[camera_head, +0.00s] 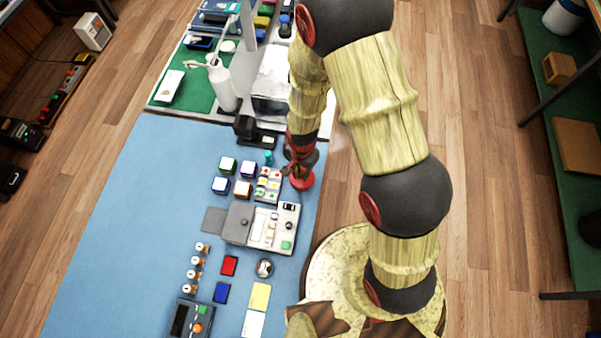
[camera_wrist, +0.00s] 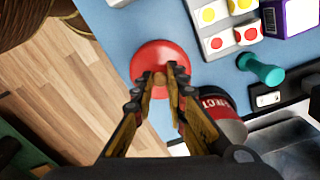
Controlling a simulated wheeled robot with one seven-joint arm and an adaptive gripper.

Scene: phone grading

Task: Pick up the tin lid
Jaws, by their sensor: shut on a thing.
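The tin lid is a round red disc with a small knob, seen in the wrist view (camera_wrist: 155,53) and at the right edge of the blue mat in the head view (camera_head: 303,183). My gripper (camera_wrist: 162,84) is shut on the lid's knob, with one finger on each side. In the head view my gripper (camera_head: 300,166) is above the lid and hides part of it. The dark tin with a red label (camera_wrist: 222,108) stands beside the lid to the lower right in the wrist view. I cannot tell how high the lid is above the mat.
A tray with coloured dots (camera_wrist: 232,22) and a teal peg-like object (camera_wrist: 262,70) lie near the lid. Several coloured cubes (camera_head: 243,188) and a grey device (camera_head: 239,222) occupy the mat. The left part of the blue mat (camera_head: 130,220) is clear.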

